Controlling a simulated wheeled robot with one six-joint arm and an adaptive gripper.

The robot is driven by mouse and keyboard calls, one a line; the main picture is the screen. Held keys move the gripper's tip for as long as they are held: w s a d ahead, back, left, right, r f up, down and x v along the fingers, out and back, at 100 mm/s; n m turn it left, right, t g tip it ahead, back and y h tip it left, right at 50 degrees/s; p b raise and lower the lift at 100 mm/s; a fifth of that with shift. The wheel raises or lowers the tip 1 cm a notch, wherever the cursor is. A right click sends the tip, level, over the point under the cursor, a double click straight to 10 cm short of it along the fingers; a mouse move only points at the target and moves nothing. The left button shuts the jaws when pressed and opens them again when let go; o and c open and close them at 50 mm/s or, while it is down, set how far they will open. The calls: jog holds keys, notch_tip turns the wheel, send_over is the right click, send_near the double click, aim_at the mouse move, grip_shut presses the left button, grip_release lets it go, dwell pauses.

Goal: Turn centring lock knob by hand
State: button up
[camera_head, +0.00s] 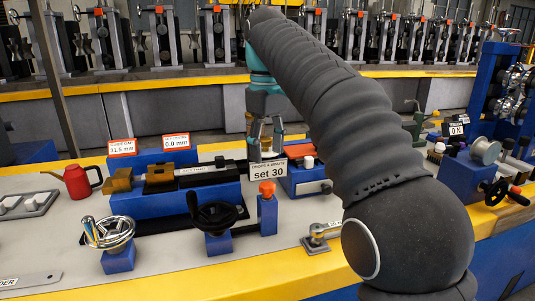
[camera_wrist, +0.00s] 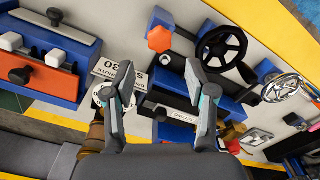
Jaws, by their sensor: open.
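An orange hexagonal knob (camera_head: 267,190) tops a blue post (camera_head: 267,214) beside the black handwheel. It also shows in the wrist view (camera_wrist: 159,39), past and between my fingertips. No label names it as the centring lock knob, so I cannot tell for sure. My gripper (camera_head: 265,150) points down behind the "set 30" sign, apart from the orange knob. In the wrist view my gripper (camera_wrist: 160,75) is open, with two grey finger pads wide apart and nothing between them touching the pads.
A black handwheel (camera_head: 215,215) and a chrome handwheel (camera_head: 108,232) stand to the left. The "set 30" sign (camera_head: 268,170) stands close to my gripper. A red can (camera_head: 77,181) is at far left.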

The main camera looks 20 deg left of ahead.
aim_at(267, 185)
jog(key=shift+f, duration=3.95)
jog(key=shift+f, duration=0.1)
jog(key=c, duration=0.9)
